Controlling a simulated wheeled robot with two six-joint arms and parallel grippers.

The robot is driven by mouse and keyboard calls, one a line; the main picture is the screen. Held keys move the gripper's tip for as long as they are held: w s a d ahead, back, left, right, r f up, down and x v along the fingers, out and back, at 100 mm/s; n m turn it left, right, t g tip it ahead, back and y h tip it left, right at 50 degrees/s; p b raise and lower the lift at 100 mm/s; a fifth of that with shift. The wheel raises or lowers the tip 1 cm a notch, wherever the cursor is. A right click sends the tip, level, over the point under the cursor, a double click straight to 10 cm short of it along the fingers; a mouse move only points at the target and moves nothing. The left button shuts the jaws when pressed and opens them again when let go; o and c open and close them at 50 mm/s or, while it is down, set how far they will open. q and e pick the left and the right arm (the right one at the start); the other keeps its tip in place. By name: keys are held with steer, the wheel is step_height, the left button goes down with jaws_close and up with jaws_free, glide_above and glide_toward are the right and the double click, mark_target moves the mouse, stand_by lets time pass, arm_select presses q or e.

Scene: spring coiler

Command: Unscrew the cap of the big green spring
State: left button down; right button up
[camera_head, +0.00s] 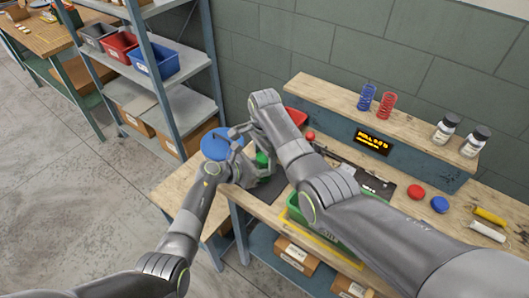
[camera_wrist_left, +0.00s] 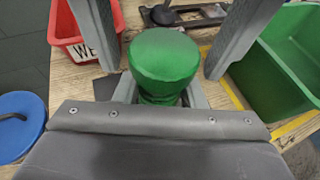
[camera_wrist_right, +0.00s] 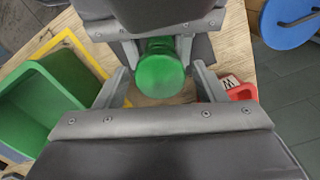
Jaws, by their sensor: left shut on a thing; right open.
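The big green piece, which looks like the spring with its cap, shows as a small green shape (camera_head: 262,159) in the head view, partly hidden by my grippers. In the left wrist view its smooth, rounded green top (camera_wrist_left: 165,55) tapers to a narrower lower part. My left gripper (camera_wrist_left: 160,95) is shut on that lower part. My right gripper (camera_wrist_right: 163,85) is open, with its fingers apart on either side of the green top (camera_wrist_right: 160,75) in the right wrist view. Coils are not visible, and I cannot tell where cap and spring meet.
A green bin (camera_wrist_left: 285,65) and a red bin (camera_wrist_left: 82,30) stand close on either side. A blue spring (camera_head: 367,97) and a red spring (camera_head: 387,105) stand on the raised shelf. Red (camera_head: 416,191) and blue (camera_head: 439,204) caps lie on the bench. A blue round seat (camera_head: 214,145) is nearby.

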steer(key=c, duration=1)
steer(key=shift+n, duration=1.7)
steer(key=o, duration=1.1)
steer(key=shift+r, duration=2.3)
steer(key=shift+c, duration=0.5)
step_height(320, 180, up, 3)
steer(key=m, duration=0.3)
steer(key=shift+f, duration=3.8)
steer(key=shift+c, duration=0.3)
